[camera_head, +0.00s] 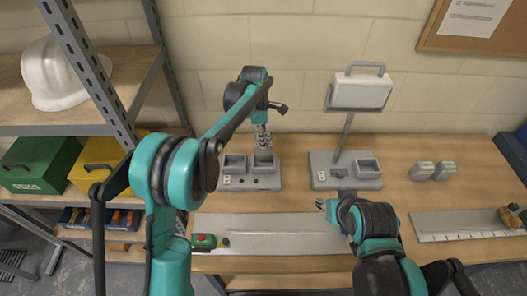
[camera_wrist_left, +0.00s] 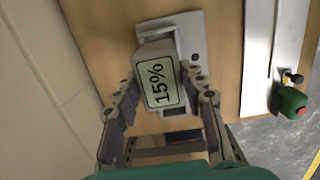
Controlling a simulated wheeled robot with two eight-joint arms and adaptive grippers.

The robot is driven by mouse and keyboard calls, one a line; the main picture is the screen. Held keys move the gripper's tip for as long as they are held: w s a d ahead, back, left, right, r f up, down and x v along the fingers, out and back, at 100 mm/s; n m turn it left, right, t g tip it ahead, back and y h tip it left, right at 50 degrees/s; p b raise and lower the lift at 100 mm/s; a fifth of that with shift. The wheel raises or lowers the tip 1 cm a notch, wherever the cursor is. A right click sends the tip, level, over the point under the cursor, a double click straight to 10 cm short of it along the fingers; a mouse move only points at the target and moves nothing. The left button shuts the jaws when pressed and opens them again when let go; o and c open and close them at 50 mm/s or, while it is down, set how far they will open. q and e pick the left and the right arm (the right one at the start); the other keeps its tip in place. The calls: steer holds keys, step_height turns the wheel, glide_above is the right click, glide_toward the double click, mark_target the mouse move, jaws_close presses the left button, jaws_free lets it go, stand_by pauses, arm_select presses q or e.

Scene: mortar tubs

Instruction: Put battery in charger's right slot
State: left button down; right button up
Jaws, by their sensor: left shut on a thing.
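My left gripper (camera_head: 262,133) is over the right side of a grey charger (camera_head: 232,183) on the bench. In the left wrist view, my left gripper (camera_wrist_left: 160,105) is shut on a grey battery (camera_wrist_left: 150,50) with a pale green label reading 15%. The charger also shows there (camera_wrist_left: 192,30), behind the battery. The charger's left slot (camera_head: 235,162) looks empty. The battery's lower end is hidden, so I cannot tell whether it is in the right slot or above it. My right gripper (camera_head: 334,205) is near the front of the bench; its fingers are unclear.
A second grey base (camera_head: 320,182) with a lamp (camera_head: 360,92) stands to the right. Two more batteries (camera_head: 422,171) (camera_head: 445,170) stand further right. Shelving (camera_head: 95,75) is at left.

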mark_target(263, 154)
arm_select(q)
steer(key=shift+w, duration=0.1)
step_height(263, 154, down, 9)
steer(key=shift+f+b, duration=0.1)
steer(key=shift+b, duration=0.65)
steer(key=shift+f, duration=0.15)
steer(key=shift+f, duration=0.15)
steer(key=c, duration=0.9)
jaws_free()
